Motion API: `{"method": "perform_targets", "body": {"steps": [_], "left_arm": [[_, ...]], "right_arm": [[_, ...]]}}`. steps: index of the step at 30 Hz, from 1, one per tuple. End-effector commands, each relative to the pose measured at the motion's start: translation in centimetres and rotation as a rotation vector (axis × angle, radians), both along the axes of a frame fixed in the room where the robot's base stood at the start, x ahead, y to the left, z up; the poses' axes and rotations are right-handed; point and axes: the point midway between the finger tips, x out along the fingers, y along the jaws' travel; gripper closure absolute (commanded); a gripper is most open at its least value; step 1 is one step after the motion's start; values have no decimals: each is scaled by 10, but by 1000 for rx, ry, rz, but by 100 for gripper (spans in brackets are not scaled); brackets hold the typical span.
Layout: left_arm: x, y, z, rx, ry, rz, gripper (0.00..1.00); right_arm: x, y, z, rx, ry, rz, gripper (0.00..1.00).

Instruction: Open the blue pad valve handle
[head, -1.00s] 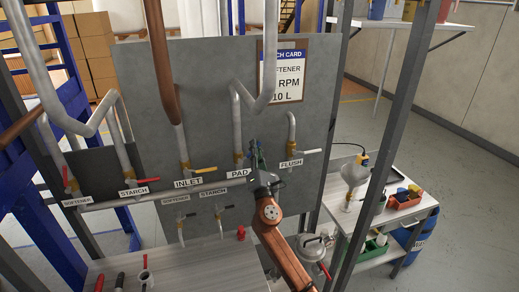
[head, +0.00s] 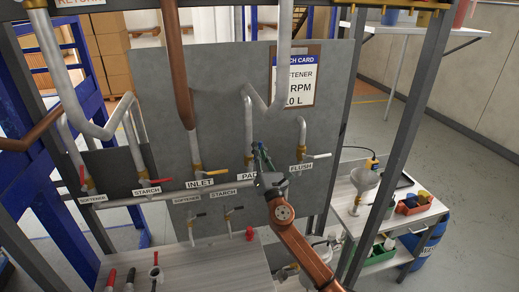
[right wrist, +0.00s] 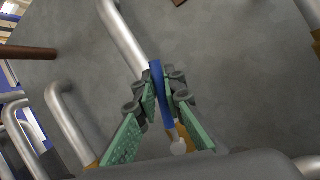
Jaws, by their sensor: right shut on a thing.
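The blue pad valve handle (right wrist: 156,80) is a narrow blue bar in the right wrist view. It runs between the green-padded fingers of my right gripper (right wrist: 162,88), which are shut on it. Its lower end leads to the brass valve body and a pale round stem end (right wrist: 178,147). In the head view my right gripper (head: 262,155) is at the pad valve, in front of the grey panel, and hides most of the handle. The PAD label (head: 247,176) is partly covered. My left gripper is not in view.
The inlet valve's yellow handle (head: 216,172) is on the left. The grey pad pipe (head: 248,115) rises above the gripper. A worktop (head: 205,262) lies below, and a side table with a funnel (head: 363,182) stands right.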

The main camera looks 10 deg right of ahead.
Motion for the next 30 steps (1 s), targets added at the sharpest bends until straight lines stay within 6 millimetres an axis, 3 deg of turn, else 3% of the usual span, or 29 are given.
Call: {"method": "perform_targets", "body": {"steps": [6, 7, 14, 23, 30], "left_arm": [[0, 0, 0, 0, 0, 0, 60], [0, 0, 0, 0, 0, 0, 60], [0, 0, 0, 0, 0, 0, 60], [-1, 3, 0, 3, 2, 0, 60], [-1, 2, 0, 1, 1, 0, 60]], "right_arm": [[0, 0, -2, -1, 2, 0, 100], [0, 0, -2, -1, 2, 0, 89], [0, 0, -1, 0, 1, 0, 73], [-1, 0, -1, 1, 0, 0, 72], [-28, -3, -15, 1, 2, 0, 72]]}}
